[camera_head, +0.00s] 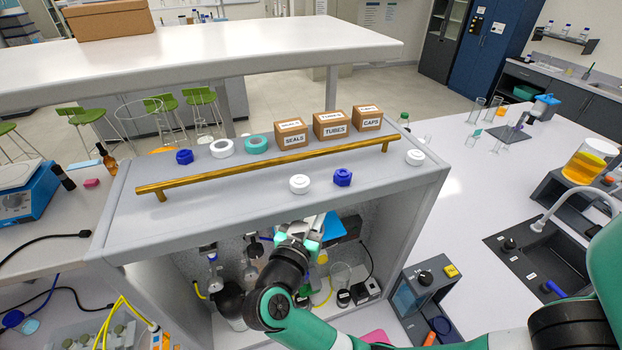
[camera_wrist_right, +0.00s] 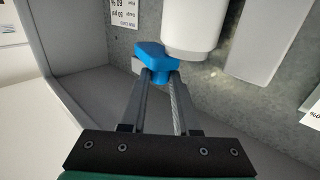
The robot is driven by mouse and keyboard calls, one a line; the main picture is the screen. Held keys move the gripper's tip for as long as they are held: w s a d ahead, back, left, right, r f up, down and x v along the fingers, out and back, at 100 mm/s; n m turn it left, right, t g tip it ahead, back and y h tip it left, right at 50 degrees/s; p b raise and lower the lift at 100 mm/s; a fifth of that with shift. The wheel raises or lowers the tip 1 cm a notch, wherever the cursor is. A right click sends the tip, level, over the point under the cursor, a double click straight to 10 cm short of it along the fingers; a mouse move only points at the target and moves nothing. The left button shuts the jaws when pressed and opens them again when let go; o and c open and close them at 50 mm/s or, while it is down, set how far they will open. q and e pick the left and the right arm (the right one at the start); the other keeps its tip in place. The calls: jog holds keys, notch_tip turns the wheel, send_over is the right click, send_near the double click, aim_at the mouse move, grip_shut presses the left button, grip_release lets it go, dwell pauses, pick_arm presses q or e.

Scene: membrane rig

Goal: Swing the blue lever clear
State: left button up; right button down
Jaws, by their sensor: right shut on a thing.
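The blue lever (camera_wrist_right: 152,56) shows in the right wrist view, beside a white cylinder (camera_wrist_right: 194,28) near a grey speckled back panel. My right gripper (camera_wrist_right: 160,76) is shut on the blue lever, with its two fingertips at the lever's near part. In the head view my right gripper (camera_head: 298,236) reaches into the open-fronted cabinet under the shelf. The lever cannot be made out clearly there, as my wrist and arm cover much of that area. My left gripper is not in view.
The cabinet's top (camera_head: 225,188) carries a brass rail (camera_head: 270,165), small boxes, rings and caps. Inside, a black round-bodied item (camera_head: 230,300), a glass beaker (camera_head: 340,275) and cables crowd the space. Grey cabinet walls (camera_wrist_right: 85,95) stand close to the right gripper's left side.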

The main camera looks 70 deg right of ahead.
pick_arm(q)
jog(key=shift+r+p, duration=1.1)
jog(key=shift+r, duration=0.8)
pick_arm(e)
jog(key=shift+s+d+n+t+y, duration=0.1)
jog(key=shift+s+n+t+y, duration=0.75)
jog(key=shift+n+t, duration=0.9)
jog(key=shift+s+d+n+t+y, duration=0.1)
jog(key=shift+s+n+t+y, duration=0.9)
jog(key=shift+t, duration=1.3)
jog(key=shift+s+d+n+t+y, duration=0.1)
jog(key=shift+s+n+t+y, duration=0.55)
jog(key=shift+n+t, duration=1.15)
jog(key=shift+t+y, duration=0.4)
jog(key=shift+t, duration=0.05)
jog(key=shift+f, duration=0.1)
jog(key=c, duration=0.6)
grip_release()
jog(key=shift+w, duration=0.1)
jog(key=shift+c, duration=0.2)
